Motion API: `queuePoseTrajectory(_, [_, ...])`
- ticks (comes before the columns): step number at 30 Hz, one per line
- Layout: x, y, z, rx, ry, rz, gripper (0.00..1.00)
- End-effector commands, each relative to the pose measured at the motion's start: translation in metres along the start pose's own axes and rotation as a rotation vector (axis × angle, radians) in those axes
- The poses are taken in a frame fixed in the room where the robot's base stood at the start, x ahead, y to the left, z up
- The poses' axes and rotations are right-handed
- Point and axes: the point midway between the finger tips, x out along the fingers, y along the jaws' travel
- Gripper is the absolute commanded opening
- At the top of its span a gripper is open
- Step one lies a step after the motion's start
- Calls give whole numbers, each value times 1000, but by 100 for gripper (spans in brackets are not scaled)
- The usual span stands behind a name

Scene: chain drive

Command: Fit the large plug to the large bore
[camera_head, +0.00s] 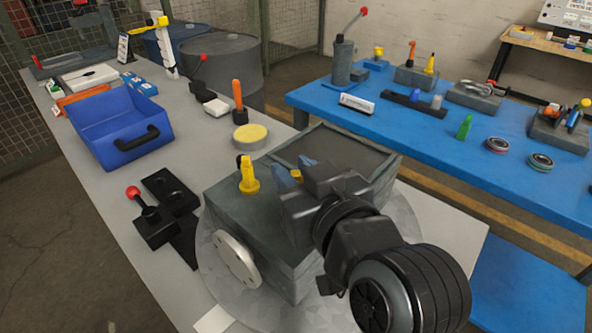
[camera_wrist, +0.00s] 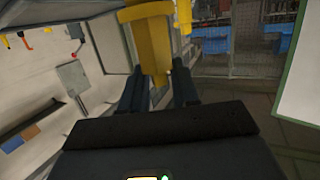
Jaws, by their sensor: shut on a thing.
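My gripper (camera_head: 296,170) is over the top of the grey-green housing (camera_head: 226,207). Its two blue fingers are shut on a yellow plug, seen large between the fingertips in the wrist view (camera_wrist: 152,45). In the head view only a small yellow part of this plug (camera_head: 297,176) shows between the fingers. I take it for the large plug. A second yellow plug (camera_head: 249,177) stands upright on the housing, left of my gripper. The large bore cannot be made out; my gripper and wrist hide part of the housing top. Whether the held plug touches the housing cannot be told.
The housing sits on a round grey plate (camera_head: 213,265) on the grey table. A black fixture with a red knob (camera_head: 133,192), a blue bin (camera_head: 112,120) and a yellow-topped round piece (camera_head: 249,133) stand nearby. A blue table (camera_head: 420,128) with tools lies behind, right.

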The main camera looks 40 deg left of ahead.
Motion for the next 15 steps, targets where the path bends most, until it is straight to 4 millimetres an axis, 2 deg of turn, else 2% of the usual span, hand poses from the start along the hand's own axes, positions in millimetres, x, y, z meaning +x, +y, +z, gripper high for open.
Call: queuePoseTrajectory(15, [2,0,12,0,0,0,0])
